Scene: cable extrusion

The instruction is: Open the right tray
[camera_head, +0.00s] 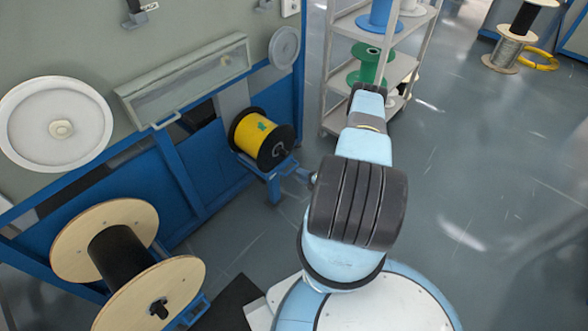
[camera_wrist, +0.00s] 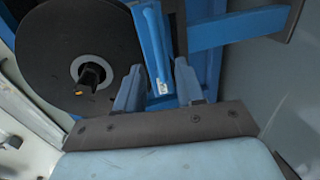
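The right tray (camera_head: 276,180) is a blue bracket low on the blue machine frame. It carries a black-flanged spool (camera_head: 262,137) of yellow cable. My gripper (camera_head: 303,176) is mostly hidden behind my arm in the head view, close to the tray's right end. In the wrist view, my gripper's two fingers (camera_wrist: 158,82) stand apart. A blue bar (camera_wrist: 152,40) of the tray structure shows between and beyond them; I cannot tell whether they touch it. The spool's dark flange (camera_wrist: 75,45) and hub are just left of the fingers.
A wooden spool (camera_head: 118,255) of black cable sits at the lower left. A shelf rack (camera_head: 334,60) with several spools stands behind my arm. A white disc (camera_head: 55,124) and a long clear-fronted box (camera_head: 187,84) are on the machine.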

